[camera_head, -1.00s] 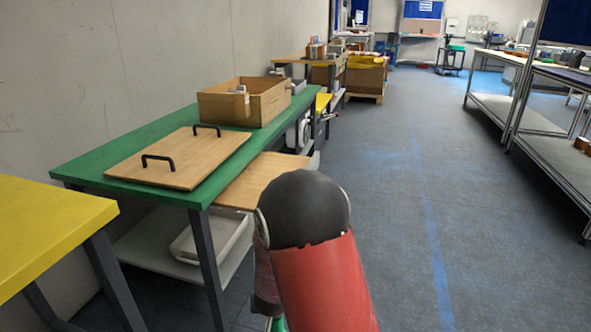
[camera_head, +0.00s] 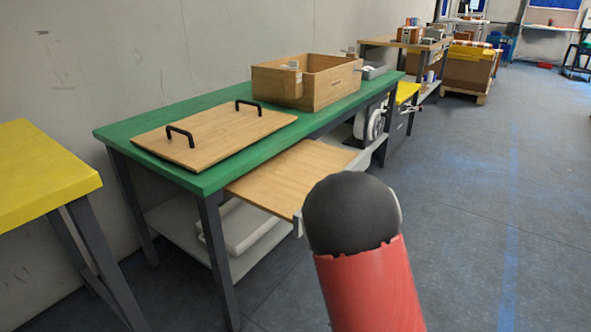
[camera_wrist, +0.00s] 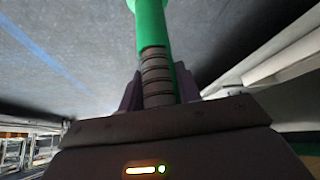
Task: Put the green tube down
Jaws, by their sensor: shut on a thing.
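The green tube (camera_wrist: 152,25) shows in the wrist view, running from the top edge down between the dark fingers. My gripper (camera_wrist: 157,88) is shut on it around a grey ribbed section. The tube's lower end is hidden by the gripper body.
A green table (camera_head: 215,177) holds a wooden board with black handles (camera_head: 214,136) and an open wooden box (camera_head: 307,82). A wooden pull-out shelf (camera_head: 291,178) juts out by my arm. A yellow table (camera_head: 47,177) stands left. The floor (camera_head: 465,230) right is clear.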

